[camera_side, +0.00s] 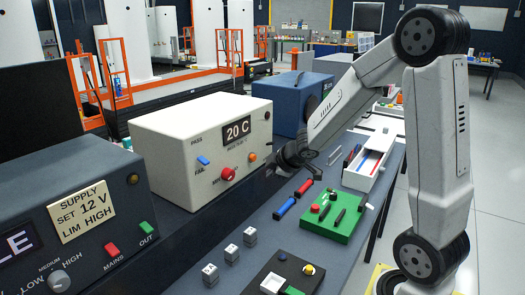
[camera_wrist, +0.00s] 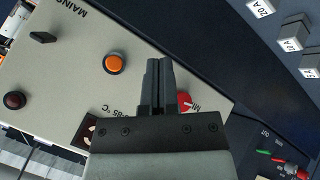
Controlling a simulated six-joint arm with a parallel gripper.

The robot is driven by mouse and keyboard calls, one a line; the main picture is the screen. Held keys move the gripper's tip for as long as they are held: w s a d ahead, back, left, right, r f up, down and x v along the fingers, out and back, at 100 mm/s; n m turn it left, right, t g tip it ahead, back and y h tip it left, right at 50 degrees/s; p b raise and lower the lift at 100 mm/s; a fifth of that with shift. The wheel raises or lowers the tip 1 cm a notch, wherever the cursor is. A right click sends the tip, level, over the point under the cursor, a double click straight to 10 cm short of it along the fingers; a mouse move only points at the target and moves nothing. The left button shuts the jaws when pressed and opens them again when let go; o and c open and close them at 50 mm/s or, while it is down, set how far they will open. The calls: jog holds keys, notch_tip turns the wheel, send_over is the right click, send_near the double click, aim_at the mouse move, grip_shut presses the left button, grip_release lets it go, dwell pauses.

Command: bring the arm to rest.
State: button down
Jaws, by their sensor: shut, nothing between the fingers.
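My gripper (camera_side: 277,167) is at the end of my bent arm, close to the right side of the beige box's front in the side view. In the wrist view its two dark fingers (camera_wrist: 158,62) are together, with nothing visible between them. Behind them is a beige panel (camera_wrist: 75,85) with an orange button (camera_wrist: 114,63) to their left and a red knob (camera_wrist: 186,101) to their right, partly hidden. Whether the fingers touch the panel cannot be told.
The beige box (camera_side: 165,135) with its 20 C display stands beside a dark supply box (camera_side: 40,185) and a blue box (camera_side: 290,95). On the bench are labelled grey blocks (camera_side: 231,253), a green board (camera_side: 350,222), a blue cylinder (camera_side: 284,208) and a white tray (camera_side: 356,179).

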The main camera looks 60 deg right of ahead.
jog(key=s+a+f+m+g+y, duration=0.1)
jog(key=s+a+f+m+g, duration=0.1)
jog(key=s+a, duration=0.4)
jog(key=s+a+f+m+g+y, duration=0.1)
jog(key=s+a+f+m+g, duration=0.2)
jog(key=a, duration=0.8)
jog(key=s+m, duration=0.2)
jog(key=s, duration=0.1)
jog(key=shift+s+f+g, duration=0.15)
jog(key=shift+f+g, duration=0.15)
jog(key=shift+f, duration=0.05)
